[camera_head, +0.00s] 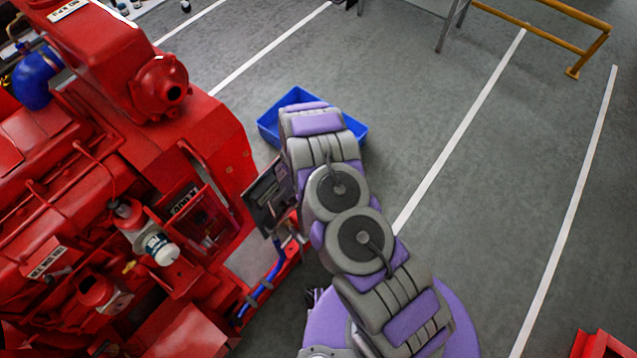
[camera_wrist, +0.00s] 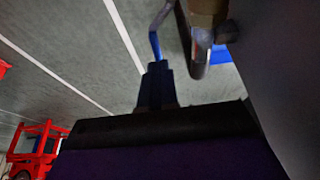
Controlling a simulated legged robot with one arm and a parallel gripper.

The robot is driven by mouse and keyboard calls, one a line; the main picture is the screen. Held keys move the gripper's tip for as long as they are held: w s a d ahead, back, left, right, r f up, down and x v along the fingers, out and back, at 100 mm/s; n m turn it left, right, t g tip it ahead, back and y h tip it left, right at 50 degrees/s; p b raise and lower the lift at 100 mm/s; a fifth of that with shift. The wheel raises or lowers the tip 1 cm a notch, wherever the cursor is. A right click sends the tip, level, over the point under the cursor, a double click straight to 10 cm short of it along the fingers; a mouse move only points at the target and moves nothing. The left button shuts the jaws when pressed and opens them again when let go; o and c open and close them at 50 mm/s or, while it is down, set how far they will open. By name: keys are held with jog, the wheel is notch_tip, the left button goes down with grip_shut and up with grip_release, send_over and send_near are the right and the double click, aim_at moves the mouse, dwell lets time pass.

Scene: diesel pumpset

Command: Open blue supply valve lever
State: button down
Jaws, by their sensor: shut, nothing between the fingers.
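In the wrist view, a thin lever with a blue end (camera_wrist: 154,45) and a grey bent upper part runs down toward my fingertips. My gripper (camera_wrist: 157,68) is shut, with its dark fingers pointing up the picture at the lever's blue end. The tips overlap or nearly meet that end; I cannot tell whether they touch. A brass-coloured fitting (camera_wrist: 207,12) and a rounded grey metal part stand right of the lever. In the head view my arm hides the lever, and I cannot make out my gripper clearly.
The red pumpset (camera_head: 75,180) fills the left of the head view. A dark panel (camera_head: 268,195) and a blue hose (camera_head: 265,281) are beside my arm. A blue bin (camera_head: 268,126) sits on the floor behind my arm.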

jog(key=shift+w+f+p, duration=0.3)
jog(key=shift+f, duration=0.2)
jog(key=shift+d+f, duration=0.2)
jog(key=shift+d, duration=0.1)
